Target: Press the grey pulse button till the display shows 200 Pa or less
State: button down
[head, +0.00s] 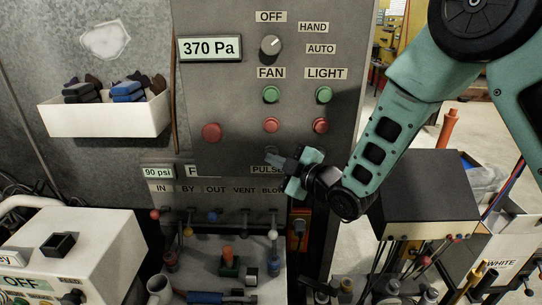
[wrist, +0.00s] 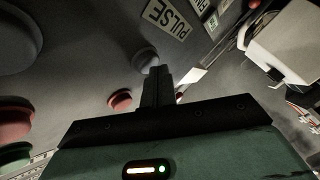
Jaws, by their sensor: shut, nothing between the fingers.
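The display (head: 210,48) on the grey control panel reads 370 Pa. The grey pulse button (wrist: 145,58) shows in the wrist view just beyond my fingertips, beside the PULSE label (wrist: 167,17). My gripper (head: 276,160) is shut and empty, with its fingertips at the lower part of the panel by the PULSE label (head: 267,169). In the wrist view my closed fingers (wrist: 160,72) partly overlap the button's right edge. I cannot tell whether they touch it. In the head view my gripper hides most of the button area.
Red buttons (head: 271,125) and green buttons (head: 271,94) sit above my gripper, below a selector knob (head: 270,46). A larger red button (head: 211,132) is at left. Small valve levers (head: 214,216) stand below. A dark box (head: 425,190) is to the right.

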jog(key=shift+s+b, duration=0.35)
jog(key=shift+s, duration=0.4)
jog(key=s+b, duration=0.2)
jog(key=s, duration=0.3)
jog(key=shift+a, duration=0.1)
dwell(0.6)
jog(key=s+d+m+g+h, duration=0.3)
jog(key=s+d+g, duration=0.1)
jog(key=s, duration=0.5)
jog(key=s+d+f+m+g+h, duration=0.1)
jog(key=s+d+m+g+h, duration=0.3)
jog(key=s, duration=0.6)
jog(key=s+d+f+m+g+h, duration=0.1)
jog(key=s+d+m+g+h, duration=0.3)
jog(key=s, duration=0.5)
jog(key=shift+s+d, duration=0.3)
jog(key=shift+d, duration=0.05)
jog(key=shift+f, duration=0.1)
dwell(2.5)
